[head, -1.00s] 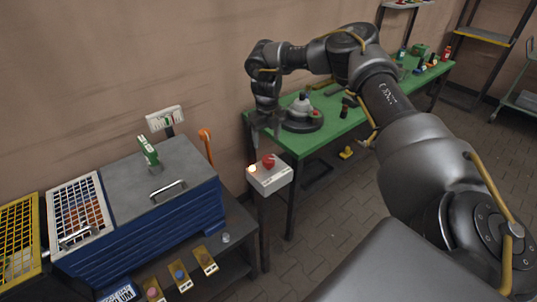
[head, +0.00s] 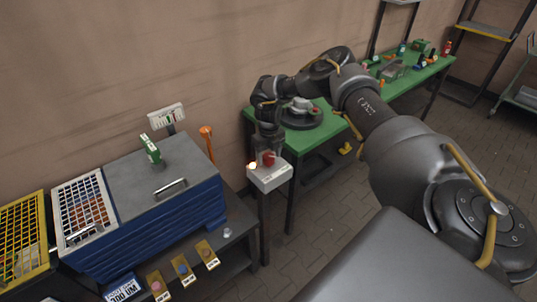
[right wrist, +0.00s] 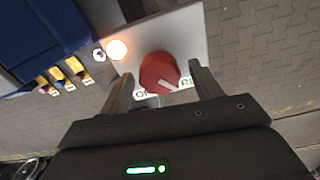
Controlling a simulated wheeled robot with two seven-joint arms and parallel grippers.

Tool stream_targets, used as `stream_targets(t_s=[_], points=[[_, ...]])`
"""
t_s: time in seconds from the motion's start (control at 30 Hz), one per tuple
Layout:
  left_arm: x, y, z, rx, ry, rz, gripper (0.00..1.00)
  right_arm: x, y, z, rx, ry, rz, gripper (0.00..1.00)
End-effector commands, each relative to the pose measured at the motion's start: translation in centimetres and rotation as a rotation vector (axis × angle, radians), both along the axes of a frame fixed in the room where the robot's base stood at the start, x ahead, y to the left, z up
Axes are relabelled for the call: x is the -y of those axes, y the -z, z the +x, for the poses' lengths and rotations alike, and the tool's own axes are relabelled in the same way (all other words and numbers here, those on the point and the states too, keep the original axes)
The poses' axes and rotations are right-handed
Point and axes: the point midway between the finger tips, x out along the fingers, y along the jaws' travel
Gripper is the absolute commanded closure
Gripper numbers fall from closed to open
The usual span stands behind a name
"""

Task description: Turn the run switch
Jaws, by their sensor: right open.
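The run switch is a red round knob (right wrist: 159,73) on a pale box (head: 271,180) that stands on a dark post. In the right wrist view the knob has a white pointer mark, and partly hidden lettering sits on either side of it. A lit lamp (right wrist: 117,50) is on the same box, left of the knob. My right gripper (right wrist: 158,80) is open, with one finger on each side of the knob; I cannot tell whether they touch it. In the head view the gripper (head: 268,152) points down at the box. My left gripper is not in view.
A blue cabinet (head: 150,240) with a grey lid and handle stands left of the box. A yellow-framed crate (head: 22,235) is further left. The green workbench (head: 333,122) with tools is behind.

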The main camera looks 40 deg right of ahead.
Motion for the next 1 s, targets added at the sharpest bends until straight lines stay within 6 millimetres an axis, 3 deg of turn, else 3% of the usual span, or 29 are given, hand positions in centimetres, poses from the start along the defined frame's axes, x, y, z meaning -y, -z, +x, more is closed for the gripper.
stream_targets(t_s=[0.3,0.67,1.0], points=[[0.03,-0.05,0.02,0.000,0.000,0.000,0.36,-0.04,0.34,0.01,0.001,-0.001,0.001,0.36],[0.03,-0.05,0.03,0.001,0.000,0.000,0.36,-0.03,0.30,0.01,0.001,-0.001,0.000,0.81],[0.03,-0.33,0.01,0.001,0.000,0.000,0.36,0.00,0.25,0.01,0.001,0.059,0.001,0.81]])
